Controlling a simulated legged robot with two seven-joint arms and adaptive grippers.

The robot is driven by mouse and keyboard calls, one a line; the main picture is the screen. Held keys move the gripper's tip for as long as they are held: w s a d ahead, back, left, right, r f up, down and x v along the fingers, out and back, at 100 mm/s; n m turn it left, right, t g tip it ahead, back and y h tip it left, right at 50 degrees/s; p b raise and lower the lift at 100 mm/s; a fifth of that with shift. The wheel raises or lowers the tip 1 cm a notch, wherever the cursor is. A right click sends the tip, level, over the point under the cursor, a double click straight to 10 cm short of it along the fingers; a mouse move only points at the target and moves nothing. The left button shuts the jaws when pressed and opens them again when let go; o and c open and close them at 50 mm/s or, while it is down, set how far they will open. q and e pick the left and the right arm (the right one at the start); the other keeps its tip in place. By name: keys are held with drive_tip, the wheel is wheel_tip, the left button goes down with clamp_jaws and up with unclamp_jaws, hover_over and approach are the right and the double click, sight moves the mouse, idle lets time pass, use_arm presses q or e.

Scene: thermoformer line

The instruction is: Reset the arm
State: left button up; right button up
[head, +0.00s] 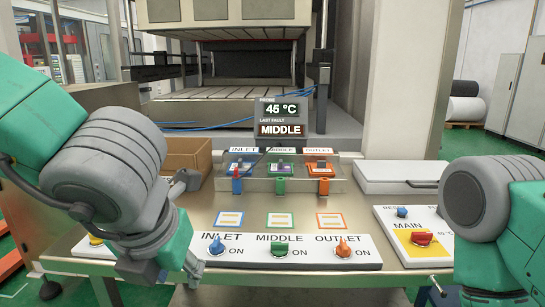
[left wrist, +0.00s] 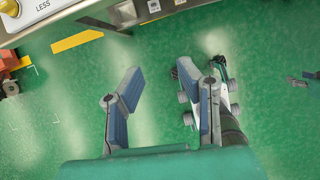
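My left gripper (head: 188,224) is at the left end of the control panel in the head view. In the left wrist view its two fingers (left wrist: 160,86) are spread apart with nothing between them, above the green floor. My right arm is at the right edge of the head view; only a small dark part of its gripper (head: 434,290) shows at the bottom, and its fingers are unclear. The front panel (head: 377,257) has a blue inlet knob (head: 216,246), a green middle knob (head: 279,250) and an orange outlet knob (head: 343,248). A display (head: 281,117) reads 45 °C and last fault MIDDLE.
Behind the knobs, a fixture (head: 255,185) holds inlet, middle and outlet connectors. A red MAIN switch (head: 421,238) and blue reset button (head: 402,212) are at right. A grey case (head: 400,178) and cardboard box (head: 187,157) flank the fixture. A yellow knob (left wrist: 9,7) is at the panel's left.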

use_arm(q)
drive_tip(key=w+a+f+m+y, duration=0.1)
drive_tip(key=a+f+m, duration=0.3)
drive_tip(key=f+m, duration=0.5)
drive_tip(key=a+f+m+y, duration=0.1)
drive_tip(key=a+f+m, duration=0.4)
drive_tip(key=f, duration=0.8)
drive_tip(key=s+a+f+m+g+h, duration=0.1)
drive_tip(key=s+a+f+m+g, duration=0.1)
drive_tip(key=s+f+m, duration=0.6)
drive_tip(key=s+a+f+m+g+h, duration=0.1)
drive_tip(key=s+a+f+m, duration=0.3)
drive_tip(key=s+f+m, duration=0.4)
drive_tip(key=s+m+g, duration=0.1)
drive_tip(key=s+m, duration=0.1)
drive_tip(key=m, duration=0.3)
drive_tip(key=shift+s+f+b, duration=0.15)
drive_tip(key=shift+f+b, duration=0.05)
drive_tip(key=shift+b, duration=0.2)
